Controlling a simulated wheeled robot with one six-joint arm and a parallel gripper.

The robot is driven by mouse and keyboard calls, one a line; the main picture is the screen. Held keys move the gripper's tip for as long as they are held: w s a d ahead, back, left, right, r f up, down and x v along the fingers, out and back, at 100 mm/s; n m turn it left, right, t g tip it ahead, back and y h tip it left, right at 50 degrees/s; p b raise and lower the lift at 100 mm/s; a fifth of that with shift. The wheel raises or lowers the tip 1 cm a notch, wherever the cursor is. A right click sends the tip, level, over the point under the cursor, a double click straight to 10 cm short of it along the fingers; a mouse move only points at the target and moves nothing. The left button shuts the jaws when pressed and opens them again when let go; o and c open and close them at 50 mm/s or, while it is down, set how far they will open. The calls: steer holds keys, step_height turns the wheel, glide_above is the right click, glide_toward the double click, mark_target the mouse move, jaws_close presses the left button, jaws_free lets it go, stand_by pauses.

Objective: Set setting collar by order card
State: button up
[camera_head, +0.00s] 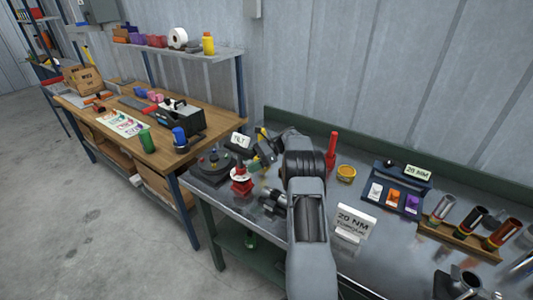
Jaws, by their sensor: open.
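A white card (355,222) reading "20 NM", with smaller lettering below, stands on the steel bench right of my arm. A smaller label (418,171) seems to read "20 MM" on a dark rack. A red stand (241,187) with a pale round top is at the bench's left end. I cannot tell for certain which part is the setting collar. My arm hides part of the bench middle.
A red upright tool (331,152) and yellow ring (346,172) are behind my arm. Tubes (442,208) stand in a wooden rack at right. A wooden workbench (160,157) stands left.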

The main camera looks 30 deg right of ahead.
steer(key=v, duration=1)
steer(key=shift+d, duration=0.25)
steer(key=shift+s, duration=0.1)
